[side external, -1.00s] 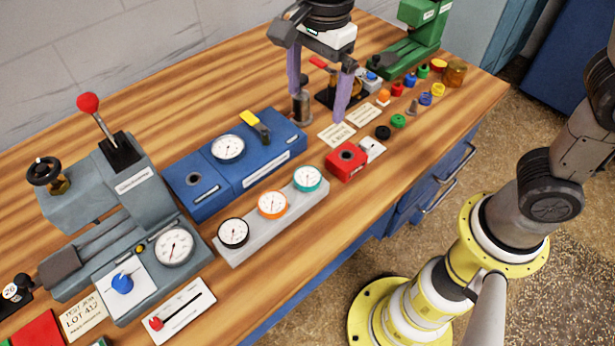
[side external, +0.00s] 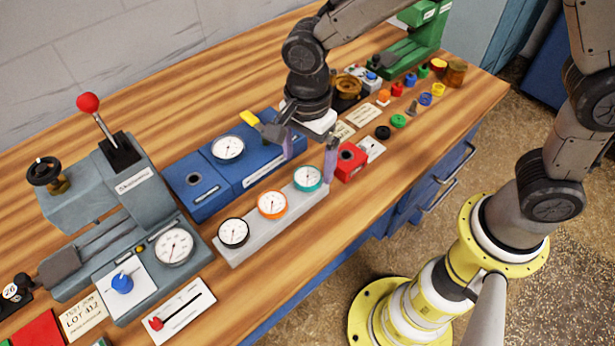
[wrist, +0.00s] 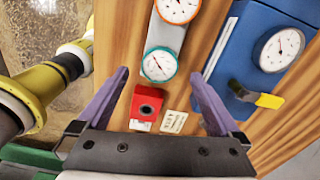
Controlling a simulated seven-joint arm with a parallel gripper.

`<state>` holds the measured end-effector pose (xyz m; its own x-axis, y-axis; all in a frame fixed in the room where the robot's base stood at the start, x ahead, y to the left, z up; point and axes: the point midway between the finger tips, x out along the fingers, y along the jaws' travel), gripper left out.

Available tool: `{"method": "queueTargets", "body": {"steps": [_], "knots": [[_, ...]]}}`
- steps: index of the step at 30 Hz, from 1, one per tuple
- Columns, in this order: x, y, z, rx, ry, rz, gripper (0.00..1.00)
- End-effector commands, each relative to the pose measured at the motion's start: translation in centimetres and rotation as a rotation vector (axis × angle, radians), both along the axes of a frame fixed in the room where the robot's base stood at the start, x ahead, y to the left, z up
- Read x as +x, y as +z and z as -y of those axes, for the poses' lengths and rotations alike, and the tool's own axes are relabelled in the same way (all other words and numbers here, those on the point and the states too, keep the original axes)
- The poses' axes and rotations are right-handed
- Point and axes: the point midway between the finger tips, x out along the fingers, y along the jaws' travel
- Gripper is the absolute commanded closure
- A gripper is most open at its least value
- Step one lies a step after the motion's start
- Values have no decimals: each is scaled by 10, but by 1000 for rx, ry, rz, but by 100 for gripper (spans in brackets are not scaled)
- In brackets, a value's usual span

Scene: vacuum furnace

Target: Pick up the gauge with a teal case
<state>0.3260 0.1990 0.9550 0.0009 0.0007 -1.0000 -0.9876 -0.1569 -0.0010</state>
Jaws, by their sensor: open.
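The gauge with a teal case (side external: 307,178) sits at the right end of a grey block, with an orange-cased gauge (side external: 272,204) and a black-cased gauge (side external: 233,232) in the same row. In the wrist view the teal gauge (wrist: 159,64) is just beyond the fingertips, between their lines and left of centre. My gripper (side external: 309,160) is open and empty, with its purple fingers apart close above the teal gauge's end of the block. It shows no contact with the gauge. In the wrist view my gripper (wrist: 158,76) has both fingers in sight.
The grey block (side external: 248,243) lies along the bench. A blue unit (side external: 195,205) with a dial and a yellow-handled lever stands behind it. A red block (side external: 346,162) stands close to the right. Bare wood lies in front.

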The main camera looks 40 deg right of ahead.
Motion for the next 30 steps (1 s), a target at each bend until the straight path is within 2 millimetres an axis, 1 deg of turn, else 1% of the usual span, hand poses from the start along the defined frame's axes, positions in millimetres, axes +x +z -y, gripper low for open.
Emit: {"method": "queueTargets", "body": {"steps": [1, 6, 9, 15, 17, 18, 23, 24, 26, 30], "knots": [[-2, -10, 0, -4, 1, -5, 0], [-1, -30, -1, -1, 0, -3, 0], [-1, -34, -1, -1, 0, -2, 0], [-1, -34, -1, 0, 0, -1, 0], [-1, -34, -1, 0, 0, -1, 9], [-1, -34, -1, 0, 0, -1, 16], [-1, -34, -1, 0, 0, -1, 45], [-1, -34, -1, 0, 0, -1, 52], [-1, -34, -1, 0, 0, -1, 63], [-1, -34, -1, 0, 0, -1, 88]]}}
